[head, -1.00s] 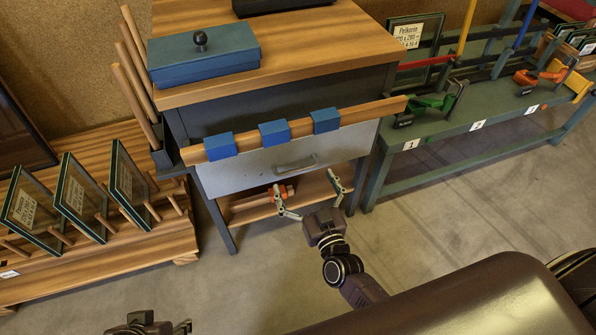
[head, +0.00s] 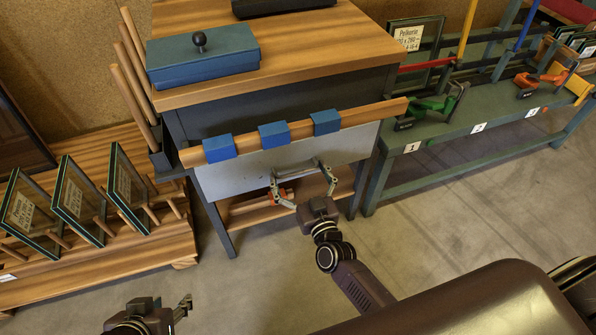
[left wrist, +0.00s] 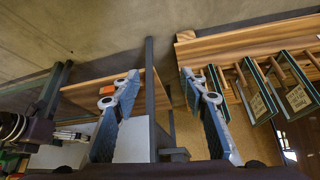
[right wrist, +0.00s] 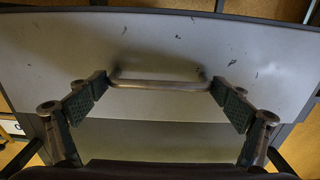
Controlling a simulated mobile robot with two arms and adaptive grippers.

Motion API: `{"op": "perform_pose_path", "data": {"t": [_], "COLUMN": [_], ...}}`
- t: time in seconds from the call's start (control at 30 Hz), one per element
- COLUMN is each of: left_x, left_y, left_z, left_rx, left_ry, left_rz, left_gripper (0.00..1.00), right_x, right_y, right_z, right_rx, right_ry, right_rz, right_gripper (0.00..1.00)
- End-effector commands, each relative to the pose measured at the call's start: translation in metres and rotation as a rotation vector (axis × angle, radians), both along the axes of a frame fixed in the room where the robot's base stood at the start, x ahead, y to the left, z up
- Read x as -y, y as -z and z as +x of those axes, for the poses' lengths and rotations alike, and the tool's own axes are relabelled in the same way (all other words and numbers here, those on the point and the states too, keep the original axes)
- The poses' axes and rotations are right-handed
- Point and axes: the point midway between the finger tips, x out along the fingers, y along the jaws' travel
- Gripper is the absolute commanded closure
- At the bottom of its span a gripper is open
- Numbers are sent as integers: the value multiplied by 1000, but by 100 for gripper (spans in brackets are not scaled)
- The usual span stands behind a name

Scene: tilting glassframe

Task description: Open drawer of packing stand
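The packing stand (head: 280,92) has a wooden top and a grey drawer front (head: 228,178), which looks closed. Its bar handle (head: 301,165) shows fully in the right wrist view (right wrist: 160,84). My right gripper (head: 303,180) is open in front of the drawer. Its fingers stand wide apart, one beside each end of the handle, and are not closed on it. Whether they touch it I cannot tell. My left gripper (head: 166,302) is low at the left, away from the stand. In the left wrist view (left wrist: 159,80) its fingers are apart and empty.
A wooden strip with blue blocks (head: 273,134) runs above the drawer front. An orange tool (head: 284,195) lies on the shelf below. A rack with glass frames (head: 75,200) stands left, a green bench (head: 470,140) right. The floor between is clear.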

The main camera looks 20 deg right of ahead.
Motion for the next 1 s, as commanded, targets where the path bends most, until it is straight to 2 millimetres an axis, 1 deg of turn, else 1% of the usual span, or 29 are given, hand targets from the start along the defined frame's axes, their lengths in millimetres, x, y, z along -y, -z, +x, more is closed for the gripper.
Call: {"op": "perform_pose_path", "data": {"t": [0.03, 0.13, 0.17, 0.37, 0.47, 0.57, 0.6, 0.63, 0.77, 0.9, 0.93, 1.0], "left_x": [0, 0, 0, -1, -7, -14, -16, -18, -17, -17, -17, -16], "left_y": [0, 0, 0, 0, 7, 12, 13, 12, 2, -8, -7, 15], "left_z": [0, 0, 0, -4, -23, -46, -56, -61, -58, -57, -57, -52], "left_rx": [0, 0, 0, -16, -92, -183, -223, -241, -230, -229, -229, -246], "left_ry": [0, 0, 0, -1, -8, -16, -19, -20, -19, -19, -19, -17], "left_rz": [0, 0, 0, 2, 18, 37, 45, 48, 47, 47, 47, 48], "left_gripper": [60, 60, 60, 60, 60, 60, 60, 60, 60, 60, 60, 60], "right_x": [1, 1, 2, 2, 2, 3, 3, 3, 4, 4, 5, 5], "right_y": [0, 0, 0, -1, -1, -1, -1, -1, -2, -2, -2, -2], "right_z": [0, 0, 0, -3, -9, -19, -25, -29, -49, -74, -80, -93], "right_rx": [1, 1, 1, 1, -1, -2, -2, -3, -3, -3, -4, -4], "right_ry": [2, 3, 3, 3, 2, 3, 3, 2, 3, 3, 2, 2], "right_rz": [-1, -1, -1, -1, -3, -3, -3, -3, -2, -3, -4, -2], "right_gripper": [36, 47, 50, 50, 50, 50, 50, 50, 50, 50, 50, 50]}}
